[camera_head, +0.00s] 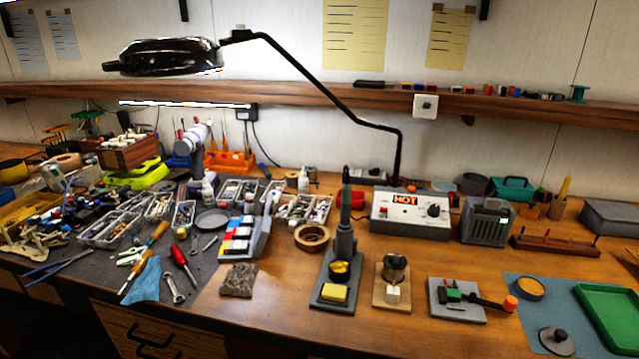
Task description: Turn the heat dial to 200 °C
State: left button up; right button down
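The heat dial (433,210) is a small dark round knob on the right part of the front of a light grey control box (386,220). The box carries an orange "HOT" label (404,199) and stands at the back of the bench, right of centre. The dial's markings and pointer are too small to read. Neither of my grippers shows in the head view.
A soldering iron in its stand (343,240) rises in front of the box's left side. A grey vented unit (487,222) stands close to its right. A black lamp arm (399,160) comes down behind the box. Bare wood (420,258) lies in front of the box.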

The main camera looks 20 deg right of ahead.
aim_at(434, 210)
jog(key=z, duration=1.3)
jog(key=i+l+u, duration=0.1)
jog(key=l, duration=0.25)
jog(key=i+l+u, duration=0.1)
jog(key=i+l, duration=0.15)
jog(key=l, duration=0.15)
jog(key=i+l, duration=0.15)
jog(key=l, duration=0.25)
jog(key=u, duration=0.05)
